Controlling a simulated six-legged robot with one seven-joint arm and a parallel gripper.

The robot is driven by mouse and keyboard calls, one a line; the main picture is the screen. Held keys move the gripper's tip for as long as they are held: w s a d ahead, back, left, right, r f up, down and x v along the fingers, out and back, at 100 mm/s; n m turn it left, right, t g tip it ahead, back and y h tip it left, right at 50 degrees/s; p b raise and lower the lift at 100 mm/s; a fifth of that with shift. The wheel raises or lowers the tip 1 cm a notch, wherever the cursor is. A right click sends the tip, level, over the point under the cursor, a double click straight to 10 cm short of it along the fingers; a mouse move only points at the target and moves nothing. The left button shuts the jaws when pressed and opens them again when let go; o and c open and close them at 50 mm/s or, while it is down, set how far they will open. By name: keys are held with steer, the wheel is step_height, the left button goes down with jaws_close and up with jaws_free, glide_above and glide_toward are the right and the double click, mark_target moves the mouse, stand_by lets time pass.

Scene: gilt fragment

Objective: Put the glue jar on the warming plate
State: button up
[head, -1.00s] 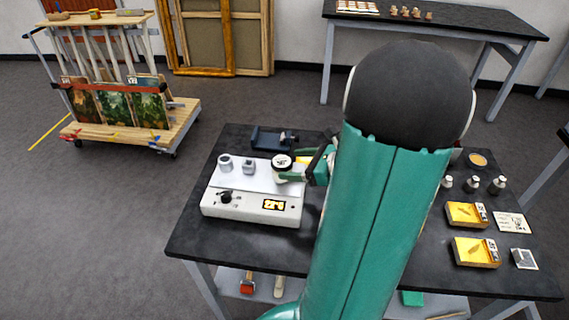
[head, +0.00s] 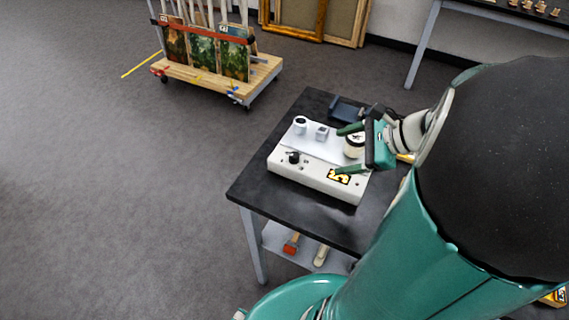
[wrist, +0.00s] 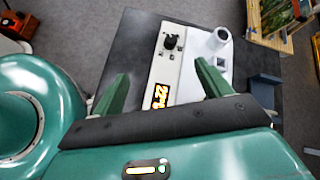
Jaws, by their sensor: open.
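The warming plate (head: 314,181) is a low white box with a black knob and a lit yellow display on its front. It also shows in the wrist view (wrist: 187,74). The glue jar (head: 354,151), a small pale jar with a dark mark on its white lid, appears upright on the right end of the plate's top. My gripper (head: 344,149) is open, with one green finger behind the jar and one in front. I cannot tell whether either finger touches it. In the wrist view, my gripper (wrist: 160,88) spans the display; I cannot make out the jar there.
A white cup (head: 300,125) and a small grey block (head: 321,132) stand at the plate's back left. A dark blue holder (head: 345,109) is behind. The black table (head: 258,190) has bare room left of the plate. A painting cart (head: 215,75) stands beyond.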

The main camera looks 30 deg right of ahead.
steer(key=s+a+r+n+g+h, duration=0.1)
steer(key=s+a+r+n+h, duration=0.1)
steer(key=a+n, duration=0.7)
steer(key=s+a+r+n+h, duration=0.1)
steer(key=a+r+n+h, duration=0.4)
steer(key=a+n, duration=0.4)
steer(key=n, duration=0.5)
steer(key=shift+s+r+g, duration=0.25)
steer(key=shift+s+g, duration=0.1)
steer(key=shift+g, duration=0.05)
